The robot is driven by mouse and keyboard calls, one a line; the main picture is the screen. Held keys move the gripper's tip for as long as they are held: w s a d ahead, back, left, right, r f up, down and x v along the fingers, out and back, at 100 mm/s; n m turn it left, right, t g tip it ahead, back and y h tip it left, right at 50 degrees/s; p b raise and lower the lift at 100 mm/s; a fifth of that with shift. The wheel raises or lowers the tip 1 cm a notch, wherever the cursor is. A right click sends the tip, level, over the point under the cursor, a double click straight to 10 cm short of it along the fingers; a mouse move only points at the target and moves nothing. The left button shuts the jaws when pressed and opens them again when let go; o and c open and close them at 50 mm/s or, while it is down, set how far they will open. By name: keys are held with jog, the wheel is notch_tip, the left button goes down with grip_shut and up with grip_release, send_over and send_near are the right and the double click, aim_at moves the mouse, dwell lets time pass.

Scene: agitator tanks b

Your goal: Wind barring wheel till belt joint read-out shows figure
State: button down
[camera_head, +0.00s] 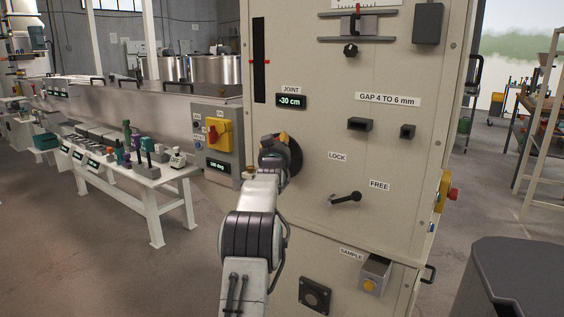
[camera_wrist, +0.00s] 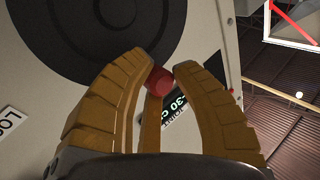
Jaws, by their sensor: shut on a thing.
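The barring wheel is a dark disc (camera_head: 294,157) on the beige cabinet front, partly hidden behind my arm. It also shows in the wrist view (camera_wrist: 60,35). Its red handle knob (camera_wrist: 159,80) sits between the yellow fingers of my gripper (camera_wrist: 166,68), which is shut on it. In the head view my gripper (camera_head: 277,143) is over the wheel's left part, and the knob is hidden. The JOINT read-out (camera_head: 291,101) above the wheel shows -30 cm. In the wrist view the read-out (camera_wrist: 178,104) is partly covered by the fingers.
A black lever (camera_head: 345,199) between LOCK and FREE labels points right, toward FREE. A grey box with a yellow-red switch (camera_head: 219,134) stands left of the wheel. A white bench (camera_head: 150,178) with tools is at left; a dark drum (camera_head: 520,280) is lower right.

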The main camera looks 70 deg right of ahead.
jog(key=shift+s+a+f+m+h+b, duration=0.15)
jog(key=shift+s+f+m+h+b, duration=0.3)
jog(key=shift+m+b, duration=0.85)
jog(key=shift+s+b, duration=0.2)
jog(key=shift+b, duration=0.55)
jog(key=shift+r, duration=0.1)
